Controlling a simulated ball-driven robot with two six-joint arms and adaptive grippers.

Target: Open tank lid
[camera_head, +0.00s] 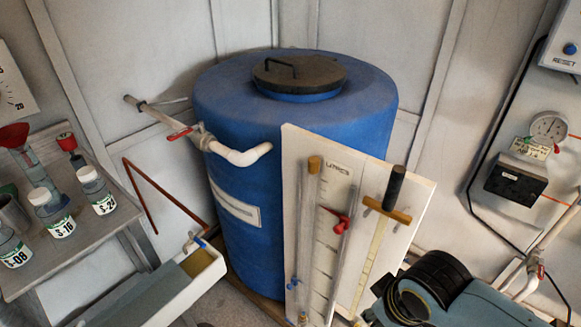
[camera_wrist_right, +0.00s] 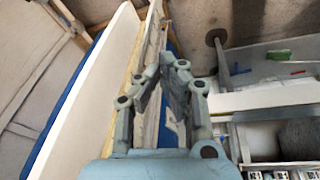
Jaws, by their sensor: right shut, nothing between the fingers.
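The blue tank (camera_head: 245,130) stands upright in the back middle. Its round dark lid (camera_head: 315,78) lies flat on the raised neck on top. A thin bent handle (camera_head: 275,64) rises from the left part of the lid. My right gripper (camera_wrist_right: 172,62) shows in the right wrist view, with its fingers together and nothing between them. It is close to the white board and away from the lid. A blue strip, probably the tank, shows behind the board in that view. My left gripper is not in view.
A white gauge board (camera_head: 410,180) with tubes stands in front of the tank's right side. A white pipe with a red-handled valve (camera_head: 180,134) sticks out left of the tank. A shelf with bottles (camera_head: 60,222) is at left. The space above the lid is clear.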

